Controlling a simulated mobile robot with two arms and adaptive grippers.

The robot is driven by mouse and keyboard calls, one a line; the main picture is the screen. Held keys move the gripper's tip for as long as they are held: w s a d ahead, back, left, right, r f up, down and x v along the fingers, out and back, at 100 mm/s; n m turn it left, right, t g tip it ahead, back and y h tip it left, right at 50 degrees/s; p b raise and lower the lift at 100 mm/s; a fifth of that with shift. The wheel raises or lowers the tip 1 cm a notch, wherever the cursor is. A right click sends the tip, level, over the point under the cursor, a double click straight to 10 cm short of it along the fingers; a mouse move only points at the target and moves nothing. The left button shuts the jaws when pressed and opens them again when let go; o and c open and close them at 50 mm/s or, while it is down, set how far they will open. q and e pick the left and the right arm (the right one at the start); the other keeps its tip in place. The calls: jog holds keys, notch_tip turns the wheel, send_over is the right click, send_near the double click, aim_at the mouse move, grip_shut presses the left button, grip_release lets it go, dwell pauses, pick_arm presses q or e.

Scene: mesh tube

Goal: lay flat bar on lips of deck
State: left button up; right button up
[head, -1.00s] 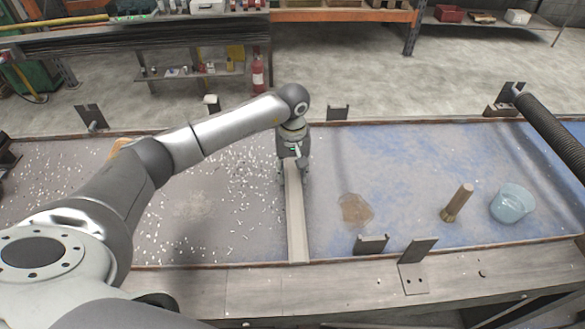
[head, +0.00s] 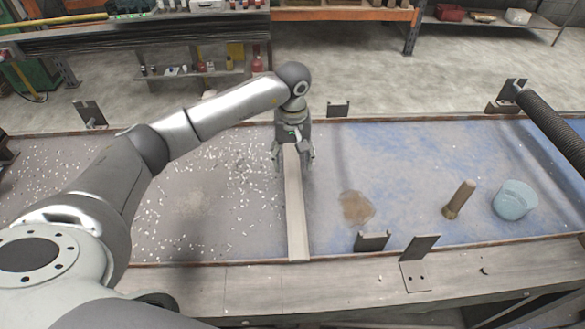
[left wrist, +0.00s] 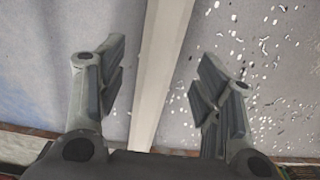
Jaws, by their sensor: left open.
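The flat bar (head: 296,205) is a long, pale strip lying across the deck (head: 400,140), from under my left gripper to the near lip (head: 200,266). Its near end rests at that lip in the head view; its far end is hidden behind the gripper. My left gripper (head: 293,160) is open above the far part of the bar, one finger on each side. In the left wrist view the bar (left wrist: 160,65) runs between the spread fingers (left wrist: 160,90) without visible contact. My right gripper is not in view.
Pale chips (head: 240,180) litter the deck left of the bar. Dark brackets (head: 418,262) stand along the edges. A black ribbed hose (head: 552,130) hangs at right.

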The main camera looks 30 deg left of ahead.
aim_at(293, 171)
pick_arm(q)
notch_tip(293, 171, up, 9)
jog(key=b, duration=0.2)
jog(key=shift+f, duration=0.2)
dwell(0.9)
